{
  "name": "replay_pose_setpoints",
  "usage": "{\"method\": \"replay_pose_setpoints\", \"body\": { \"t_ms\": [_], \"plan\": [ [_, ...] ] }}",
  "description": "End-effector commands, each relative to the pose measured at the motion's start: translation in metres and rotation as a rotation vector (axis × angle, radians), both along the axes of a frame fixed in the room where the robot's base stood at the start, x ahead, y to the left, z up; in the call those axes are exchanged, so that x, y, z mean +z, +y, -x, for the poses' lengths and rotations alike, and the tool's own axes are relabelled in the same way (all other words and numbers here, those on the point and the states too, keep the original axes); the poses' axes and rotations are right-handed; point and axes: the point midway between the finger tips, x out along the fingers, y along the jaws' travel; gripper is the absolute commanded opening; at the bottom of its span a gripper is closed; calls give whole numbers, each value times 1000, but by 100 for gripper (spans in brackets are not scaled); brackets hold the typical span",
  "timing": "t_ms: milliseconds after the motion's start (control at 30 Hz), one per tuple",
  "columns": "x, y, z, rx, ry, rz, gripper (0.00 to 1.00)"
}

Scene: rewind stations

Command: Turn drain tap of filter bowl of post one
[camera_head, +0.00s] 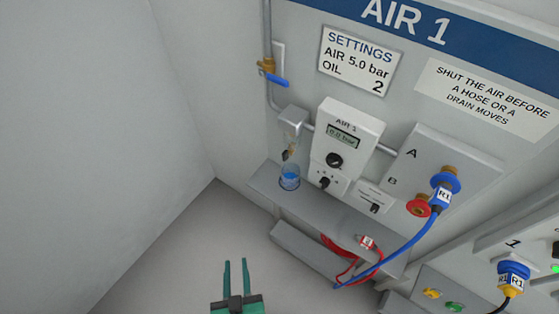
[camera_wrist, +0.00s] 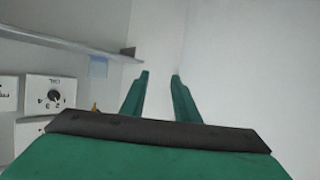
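The AIR 1 station, apparently post one, is in the head view. Its grey filter housing (camera_head: 293,118) hangs on the pipe left of the display unit. A small brownish part, maybe the drain tap (camera_head: 286,155), shows under it; its setting is too small to tell. A clear cup with blue liquid (camera_head: 290,178) stands below on the shelf. My gripper (camera_head: 236,263) is open and empty, in front of and below the shelf, apart from the filter. In the wrist view my gripper (camera_wrist: 160,75) points at bare wall; the filter bowl is not clearly seen there.
The display unit (camera_head: 344,140) reads 0.0 bar. A blue-handled valve (camera_head: 273,79) is on the pipe above. The grey shelf (camera_head: 330,222) juts out; a red hose (camera_head: 340,255) and blue hose (camera_head: 400,252) hang at right. An oil dial (camera_wrist: 54,95) shows in the wrist view. The left is clear.

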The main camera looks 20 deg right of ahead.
Motion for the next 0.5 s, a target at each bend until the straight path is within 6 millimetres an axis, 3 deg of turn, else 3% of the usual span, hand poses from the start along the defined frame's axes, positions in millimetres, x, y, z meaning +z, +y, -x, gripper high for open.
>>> {"method": "replay_pose_setpoints", "body": {
  "t_ms": [33,267,500],
  "plan": [
    [0,-1,-19,-31,-1,12,28],
    [12,-25,-86,-227,-9,88,28],
    [68,-72,-139,-503,-126,186,28]
  ]
}}
